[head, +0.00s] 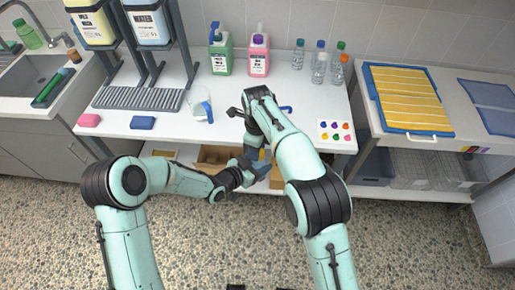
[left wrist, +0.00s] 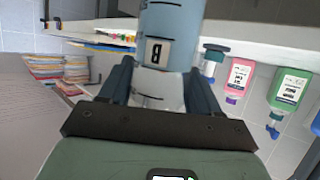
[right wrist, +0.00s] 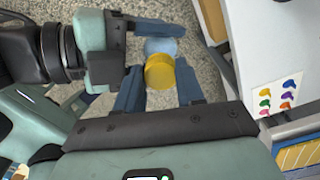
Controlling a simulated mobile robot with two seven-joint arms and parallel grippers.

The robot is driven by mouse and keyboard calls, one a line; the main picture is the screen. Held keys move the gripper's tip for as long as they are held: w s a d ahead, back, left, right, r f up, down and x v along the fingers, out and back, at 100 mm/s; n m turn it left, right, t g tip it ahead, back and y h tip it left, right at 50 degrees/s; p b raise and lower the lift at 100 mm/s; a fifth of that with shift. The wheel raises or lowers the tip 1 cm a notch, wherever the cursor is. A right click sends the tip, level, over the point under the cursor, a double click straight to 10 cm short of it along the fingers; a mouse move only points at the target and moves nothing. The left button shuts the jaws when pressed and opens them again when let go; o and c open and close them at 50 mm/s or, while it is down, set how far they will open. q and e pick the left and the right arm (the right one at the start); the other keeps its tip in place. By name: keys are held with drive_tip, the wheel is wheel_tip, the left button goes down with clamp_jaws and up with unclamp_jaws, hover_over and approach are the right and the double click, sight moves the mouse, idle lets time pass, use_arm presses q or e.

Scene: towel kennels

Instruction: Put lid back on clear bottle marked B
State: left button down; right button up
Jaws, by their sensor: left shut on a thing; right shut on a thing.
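My left gripper (left wrist: 158,85) is shut on the clear bottle (left wrist: 172,30), which has a bluish tint and a white label marked B facing the left wrist camera. In the right wrist view, part of the bluish bottle (right wrist: 160,47) shows just beyond a yellow lid (right wrist: 158,73). My right gripper (right wrist: 160,80) is shut on that lid, which lines up closely with the bottle. I cannot tell whether lid and bottle touch. In the head view both grippers meet in front of the counter's edge, where the bottle and lid are mostly hidden by my arms.
The white counter (head: 305,115) holds a green bottle (head: 221,52), a pink bottle (head: 259,54), several small clear bottles (head: 320,68), a jug (head: 200,106) and a colour-spot card (head: 336,131). Cardboard boxes (head: 213,157) sit on the shelf below. The floor in front is clear.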

drive_tip(key=m, duration=0.5)
drive_tip(key=shift+w, duration=0.1)
drive_tip(key=m, duration=0.4)
drive_tip(key=shift+d+f, duration=0.15)
drive_tip(key=shift+f, duration=0.1)
drive_tip(key=shift+r+m, duration=0.1)
drive_tip(key=shift+m, duration=0.7)
drive_tip(key=shift+r, duration=0.15)
drive_tip(key=o, duration=1)
